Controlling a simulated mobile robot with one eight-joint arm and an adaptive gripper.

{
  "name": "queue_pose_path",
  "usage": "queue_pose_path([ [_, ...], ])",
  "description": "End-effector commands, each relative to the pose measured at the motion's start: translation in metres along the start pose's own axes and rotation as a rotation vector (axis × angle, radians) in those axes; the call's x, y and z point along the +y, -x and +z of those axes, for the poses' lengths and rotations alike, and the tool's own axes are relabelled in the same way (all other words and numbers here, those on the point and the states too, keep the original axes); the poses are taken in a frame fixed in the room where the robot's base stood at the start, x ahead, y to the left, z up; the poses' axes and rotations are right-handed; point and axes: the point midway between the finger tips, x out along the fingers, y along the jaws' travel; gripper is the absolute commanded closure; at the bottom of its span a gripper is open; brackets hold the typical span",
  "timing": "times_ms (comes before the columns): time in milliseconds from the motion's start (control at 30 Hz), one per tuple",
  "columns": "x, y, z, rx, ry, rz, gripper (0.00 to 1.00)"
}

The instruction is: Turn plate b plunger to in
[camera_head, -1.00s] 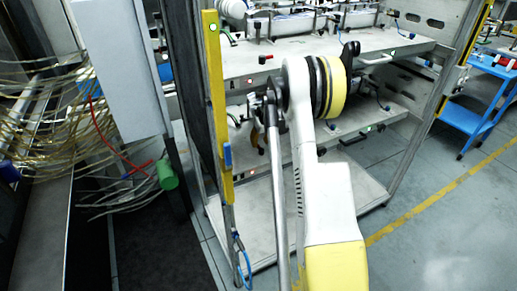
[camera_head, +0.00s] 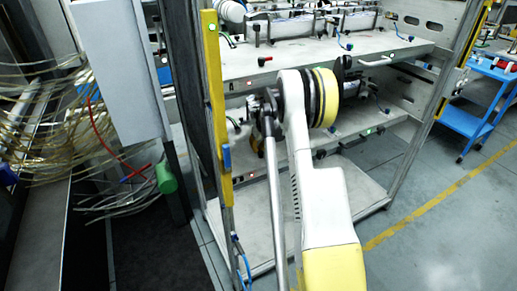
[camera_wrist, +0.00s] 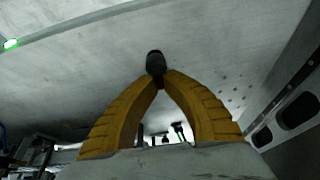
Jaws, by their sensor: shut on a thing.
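In the wrist view a dark knob (camera_wrist: 154,61), likely the plunger, is between the tips of my gripper (camera_wrist: 161,80). Its yellow fingers are closed on it, with a small reddish part between the tips. A pale grey plate surface lies behind it. No label is readable, so I cannot tell which plate it is. In the head view my gripper (camera_head: 257,144) is at the lower shelf of the rack, mostly hidden behind my own arm; the knob is not visible there.
The rack's upper shelf (camera_head: 307,50) carries fixtures and a red-and-black knob (camera_head: 265,60) on its front edge. A yellow post (camera_head: 213,105) stands close left of my arm. A blue cart (camera_head: 480,100) is at the right. The floor at front right is clear.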

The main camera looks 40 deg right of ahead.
Motion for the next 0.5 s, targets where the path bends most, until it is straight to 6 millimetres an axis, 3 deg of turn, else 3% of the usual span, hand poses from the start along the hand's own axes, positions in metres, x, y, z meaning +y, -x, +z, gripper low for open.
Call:
queue_pose_path([
  [267, 0.0014, -0.0003, 0.0002, 0.0, -0.068, 0.029, 1.0],
  [500, 0.0048, -0.0002, 0.0008, -0.001, -0.227, 0.096, 1.0],
])
